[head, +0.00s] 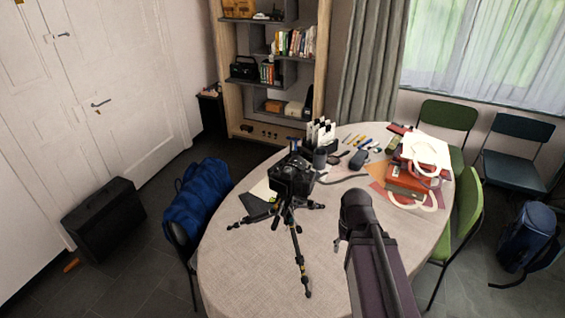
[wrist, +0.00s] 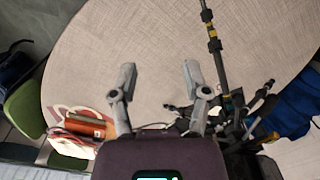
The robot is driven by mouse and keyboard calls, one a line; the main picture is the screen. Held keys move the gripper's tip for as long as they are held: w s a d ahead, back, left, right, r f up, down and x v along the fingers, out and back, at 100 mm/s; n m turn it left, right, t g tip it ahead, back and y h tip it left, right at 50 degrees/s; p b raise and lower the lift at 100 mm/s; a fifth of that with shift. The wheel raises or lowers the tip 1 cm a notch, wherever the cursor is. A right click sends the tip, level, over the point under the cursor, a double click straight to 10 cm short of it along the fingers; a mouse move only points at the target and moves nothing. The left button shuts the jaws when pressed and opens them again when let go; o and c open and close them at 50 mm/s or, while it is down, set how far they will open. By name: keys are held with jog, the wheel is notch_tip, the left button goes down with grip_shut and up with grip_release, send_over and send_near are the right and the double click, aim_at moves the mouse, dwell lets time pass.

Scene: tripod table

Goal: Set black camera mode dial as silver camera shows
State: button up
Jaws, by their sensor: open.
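A black camera (head: 293,174) sits on a small black tripod (head: 296,240) that stands with spread legs on the round table. Its mode dial is too small to make out. I cannot pick out a silver camera in either view. In the wrist view, my gripper (wrist: 158,80) is open and empty, its two grey fingers apart above bare tabletop.
The round table (head: 240,262) has free room at its front and left.

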notch_tip(320, 180, up, 24)
jog(key=m+p, duration=2.1)
jog(key=p, duration=0.3)
send_over(276, 168)
jog(key=shift+f+b, duration=0.2)
jog(key=shift+b, duration=0.1)
jog(key=shift+f, duration=0.2)
notch_tip(276, 168, down, 13)
jog(key=b, duration=1.3)
jog(key=shift+s+f+b, duration=0.1)
jog(key=shift+f+b, duration=0.1)
jog(key=shift+b, duration=0.2)
